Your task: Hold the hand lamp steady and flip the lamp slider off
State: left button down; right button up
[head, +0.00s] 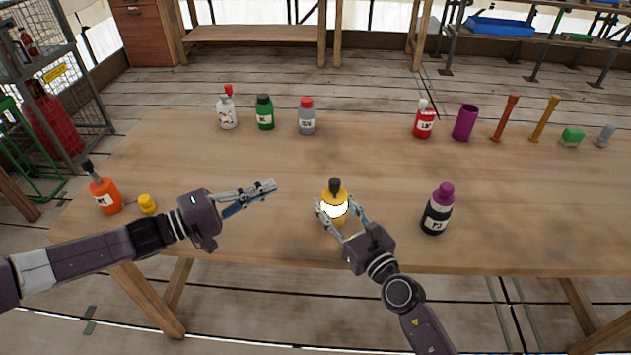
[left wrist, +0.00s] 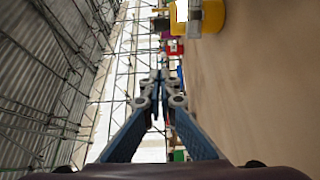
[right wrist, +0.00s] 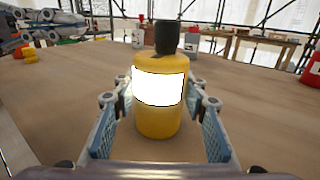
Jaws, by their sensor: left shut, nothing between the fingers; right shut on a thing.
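The hand lamp (head: 335,192) is a yellow cylinder with a dark top and a bright white front panel. It stands upright near the table's front edge. My right gripper (head: 337,209) is shut on the lamp, a finger on each side; the right wrist view shows the lamp (right wrist: 158,122) between the fingers. My left gripper (head: 272,186) is shut and empty, to the left of the lamp and apart from it. In the left wrist view its fingertips (left wrist: 158,78) meet, and a yellow body, likely the lamp (left wrist: 211,18), shows at the top. I cannot make out the slider.
A black bottle with a purple cap (head: 437,212) stands right of the lamp. An orange bottle (head: 105,195) and a small yellow piece (head: 147,204) are at the left. Several bottles and coloured parts line the back of the wooden table (head: 365,165). The middle is clear.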

aim_at(335, 185)
pick_arm(q)
jog(key=shift+a+f+n, duration=0.15)
jog(key=shift+f+n, duration=0.05)
jog(key=shift+n, duration=0.1)
jog(key=shift+w, duration=0.1)
jog(key=w+d, duration=0.3)
jog(key=d, duration=0.8)
jog(key=shift+w, duration=0.15)
jog(key=shift+d, duration=0.1)
